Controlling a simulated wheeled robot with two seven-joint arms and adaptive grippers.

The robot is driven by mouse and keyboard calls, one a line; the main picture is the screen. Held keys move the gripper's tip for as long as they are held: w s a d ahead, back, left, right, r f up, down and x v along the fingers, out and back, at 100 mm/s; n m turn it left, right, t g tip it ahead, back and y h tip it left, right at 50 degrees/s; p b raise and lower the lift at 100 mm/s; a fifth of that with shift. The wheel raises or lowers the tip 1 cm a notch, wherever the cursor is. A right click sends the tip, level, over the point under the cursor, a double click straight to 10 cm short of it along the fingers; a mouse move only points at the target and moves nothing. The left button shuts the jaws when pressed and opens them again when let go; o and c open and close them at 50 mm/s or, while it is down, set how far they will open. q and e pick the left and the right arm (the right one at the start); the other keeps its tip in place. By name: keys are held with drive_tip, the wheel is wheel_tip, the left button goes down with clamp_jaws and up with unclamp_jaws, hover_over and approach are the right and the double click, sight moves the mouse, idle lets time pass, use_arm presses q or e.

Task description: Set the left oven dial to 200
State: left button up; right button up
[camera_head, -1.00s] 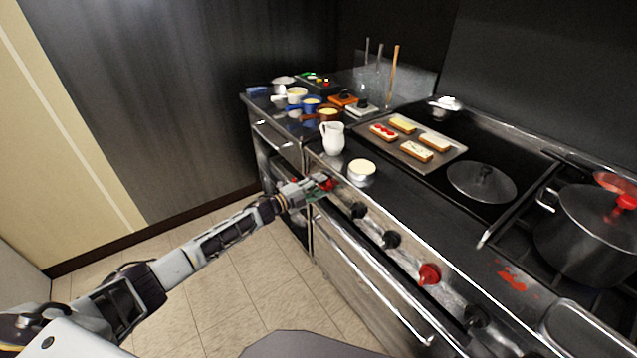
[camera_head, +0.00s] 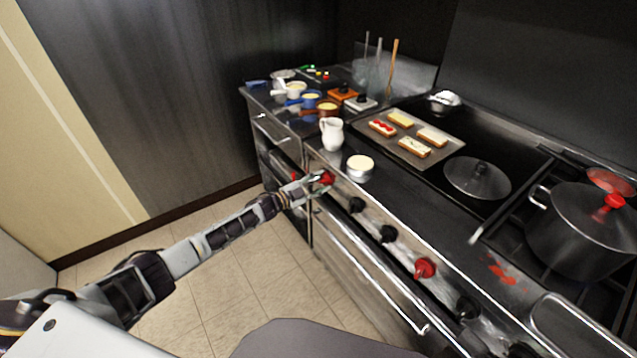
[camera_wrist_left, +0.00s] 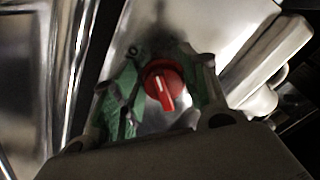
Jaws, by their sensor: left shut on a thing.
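The left oven dial (camera_head: 328,177) is a red knob at the left end of the stove's front panel. Any scale marks around the dial are too small or hidden to read. My right gripper is not in view.
Black knobs (camera_head: 388,234) and a second red dial (camera_head: 425,268) line the panel to the right, above a long oven handle (camera_head: 372,270). The floor at left is clear.

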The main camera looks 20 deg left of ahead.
use_arm(q)
drive_tip(key=o, duration=1)
drive_tip(key=shift+v, duration=0.8)
drive_tip(key=v, duration=1)
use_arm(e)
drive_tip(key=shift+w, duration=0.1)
use_arm(q)
drive_tip(key=shift+s+a, duration=0.1)
drive_tip(key=shift+a, duration=0.1)
drive_tip(key=shift+f, duration=0.1)
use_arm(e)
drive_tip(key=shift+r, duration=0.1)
